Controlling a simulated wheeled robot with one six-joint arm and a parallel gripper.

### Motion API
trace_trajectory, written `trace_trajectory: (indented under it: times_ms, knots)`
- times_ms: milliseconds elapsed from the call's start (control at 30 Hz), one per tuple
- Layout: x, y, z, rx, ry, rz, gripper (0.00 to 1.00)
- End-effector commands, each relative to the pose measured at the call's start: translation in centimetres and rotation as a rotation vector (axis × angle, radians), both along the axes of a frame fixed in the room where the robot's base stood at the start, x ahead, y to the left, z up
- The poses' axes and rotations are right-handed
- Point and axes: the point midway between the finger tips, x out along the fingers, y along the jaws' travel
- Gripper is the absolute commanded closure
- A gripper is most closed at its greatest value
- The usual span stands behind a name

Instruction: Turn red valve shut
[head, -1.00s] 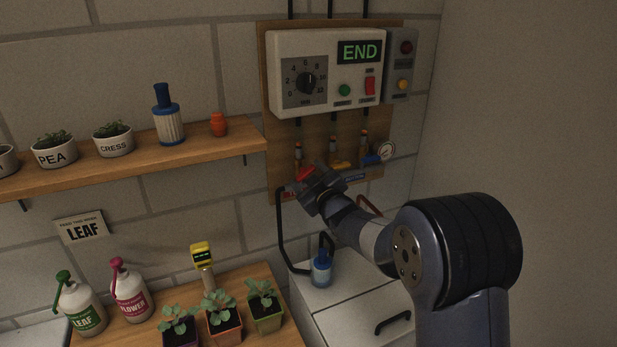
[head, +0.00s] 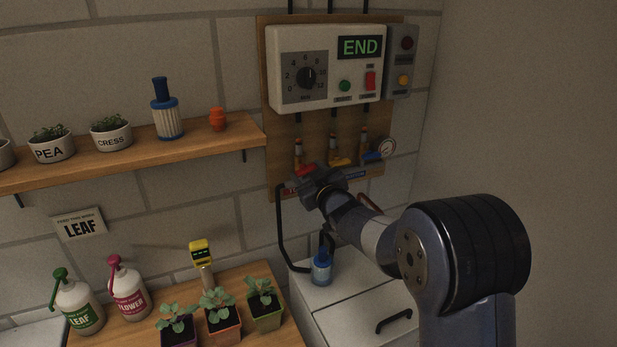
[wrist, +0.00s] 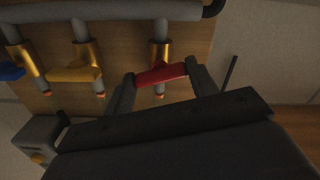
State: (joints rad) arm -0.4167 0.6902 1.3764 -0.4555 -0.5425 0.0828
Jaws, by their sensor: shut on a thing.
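The red valve handle (wrist: 168,74) shows in the wrist view between the two fingers of my gripper (wrist: 160,71), one finger at each end. It lies nearly crosswise to its brass-fitted pipe, slightly tilted. In the head view a small part of the red handle (head: 306,170) shows above my gripper (head: 315,180), which hides the rest. The yellow valve handle (wrist: 74,74) and the blue valve handle (wrist: 11,71) are on neighbouring pipes, also lying across them.
The control box (head: 322,68) above the valves reads END. A blue bottle (head: 321,267) stands on the white cabinet (head: 352,318) below. A shelf (head: 130,160) with pots is at left.

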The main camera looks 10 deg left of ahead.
Motion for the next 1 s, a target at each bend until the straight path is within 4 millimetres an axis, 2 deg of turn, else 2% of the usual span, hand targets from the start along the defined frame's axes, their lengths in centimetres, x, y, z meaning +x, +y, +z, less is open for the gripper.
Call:
trace_trajectory:
  times_ms: [500, 1000]
  knots:
    - [-0.02, 0.01, -0.08, 0.232, 0.178, 0.000, 0.68]
    - [-0.02, 0.00, -0.09, 0.264, 0.201, -0.001, 0.68]
